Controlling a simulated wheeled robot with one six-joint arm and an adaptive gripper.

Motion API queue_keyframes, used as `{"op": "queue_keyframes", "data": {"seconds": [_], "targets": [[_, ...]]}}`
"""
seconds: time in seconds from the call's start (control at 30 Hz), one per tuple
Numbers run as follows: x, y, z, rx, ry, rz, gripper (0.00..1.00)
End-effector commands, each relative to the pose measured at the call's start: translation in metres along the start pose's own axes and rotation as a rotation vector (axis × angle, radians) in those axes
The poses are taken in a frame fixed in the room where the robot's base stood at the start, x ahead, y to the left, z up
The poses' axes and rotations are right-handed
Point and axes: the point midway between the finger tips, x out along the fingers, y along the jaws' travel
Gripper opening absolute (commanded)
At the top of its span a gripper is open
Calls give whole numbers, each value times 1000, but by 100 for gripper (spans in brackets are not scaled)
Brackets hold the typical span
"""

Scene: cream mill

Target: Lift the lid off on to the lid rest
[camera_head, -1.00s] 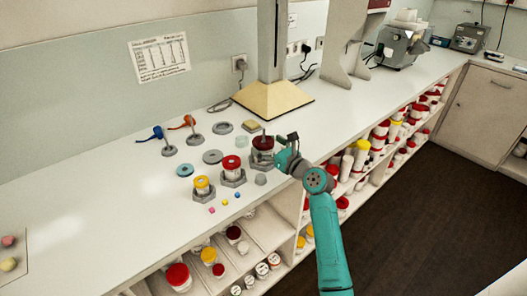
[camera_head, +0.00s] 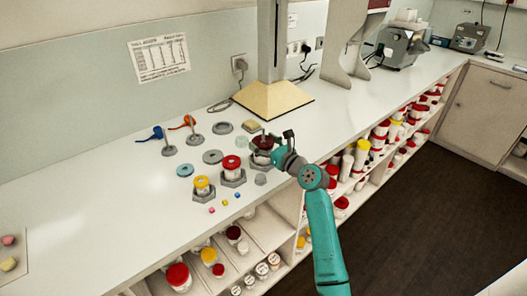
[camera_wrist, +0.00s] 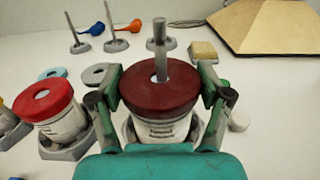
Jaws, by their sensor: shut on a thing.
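A dark red lid (camera_wrist: 150,98) with a centre hole is between the fingers of my gripper (camera_wrist: 160,100) in the wrist view. My gripper is shut on it from both sides. The lid (camera_head: 263,142) is over a white labelled jar (camera_wrist: 160,131) that sits in a grey holder. A grey rod (camera_wrist: 161,55) stands up through the lid's hole. I cannot tell whether there is a gap between lid and jar. In the head view my gripper (camera_head: 276,147) is at the jar's right side. A grey disc (camera_head: 212,157) and a grey ring (camera_head: 222,127) lie on the counter; I cannot tell which is the lid rest.
A red-lidded jar (camera_head: 231,165) and a yellow-lidded jar (camera_head: 202,186) stand in holders to the left. A blue ring (camera_head: 184,171) and two stands with blue and orange tools are beyond them. A wooden-based column (camera_head: 272,100) is behind.

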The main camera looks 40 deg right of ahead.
Motion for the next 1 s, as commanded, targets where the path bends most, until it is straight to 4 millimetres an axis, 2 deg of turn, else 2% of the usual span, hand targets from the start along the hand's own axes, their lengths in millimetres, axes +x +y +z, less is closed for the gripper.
{"op": "queue_keyframes", "data": {"seconds": [1.0], "targets": [[0,0,17,-1,-1,1,44]]}}
